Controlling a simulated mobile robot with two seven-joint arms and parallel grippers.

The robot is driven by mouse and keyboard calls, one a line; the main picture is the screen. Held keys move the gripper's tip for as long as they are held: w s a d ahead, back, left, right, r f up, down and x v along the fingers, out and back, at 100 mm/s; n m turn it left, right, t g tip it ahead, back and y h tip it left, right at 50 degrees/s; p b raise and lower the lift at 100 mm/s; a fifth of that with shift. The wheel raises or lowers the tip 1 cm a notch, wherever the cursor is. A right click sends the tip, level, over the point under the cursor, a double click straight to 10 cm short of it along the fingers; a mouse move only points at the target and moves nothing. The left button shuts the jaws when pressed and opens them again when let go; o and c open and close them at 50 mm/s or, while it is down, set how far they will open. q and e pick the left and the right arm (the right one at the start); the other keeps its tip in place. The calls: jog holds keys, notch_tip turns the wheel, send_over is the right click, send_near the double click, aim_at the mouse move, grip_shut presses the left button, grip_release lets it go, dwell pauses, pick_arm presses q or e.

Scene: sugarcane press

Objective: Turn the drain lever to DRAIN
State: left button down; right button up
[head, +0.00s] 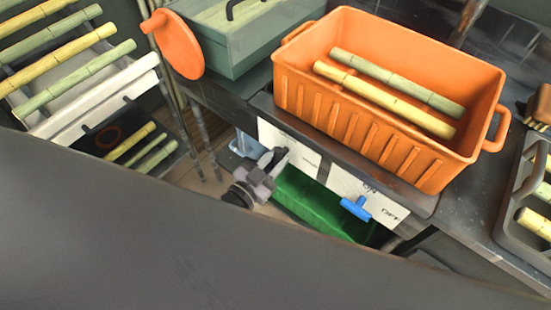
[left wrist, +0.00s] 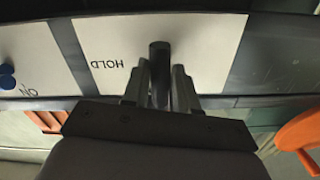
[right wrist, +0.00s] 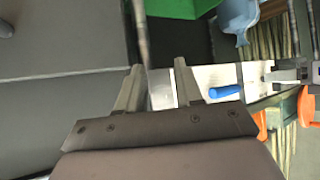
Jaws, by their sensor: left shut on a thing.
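The drain lever is a dark rod (left wrist: 160,60) on a white panel (left wrist: 205,35) marked HOLD in the left wrist view. My left gripper (left wrist: 160,85) is shut on it, one finger on each side. In the head view this left gripper (head: 275,160) is at the left part of the white panel, below the orange crate, and mostly hides the lever. A DRAIN mark is not readable. My right gripper (right wrist: 158,78) is open and empty in the right wrist view, its fingers apart; it is not seen in the head view.
A blue handle (head: 356,208) sits on the panel's right part, near ON and OFF marks. A green bin (head: 318,206) is beneath the panel. An orange crate (head: 400,150) holding cane stands above. A cane rack (head: 95,95) is at left.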

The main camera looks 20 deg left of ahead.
dwell(0.3)
pick_arm(q)
jog(key=c, duration=0.9)
grip_release()
jog(key=shift+s, duration=0.1)
jog(key=v, duration=0.7)
jog(key=s+a+n+g+y+p, duration=0.1)
jog(key=s+g, duration=0.1)
jog(key=s, duration=0.1)
jog(key=s+a+n+g+y+p, duration=0.1)
jog(key=s+g, duration=0.1)
jog(key=s, duration=0.1)
jog(key=s+a+n+g+y+p, duration=0.1)
jog(key=s+n+g+y, duration=0.1)
jog(key=s, duration=0.2)
jog(key=shift+a+r+g+p, duration=0.3)
jog(key=shift+a+r+p, duration=0.05)
jog(key=shift+a, duration=0.05)
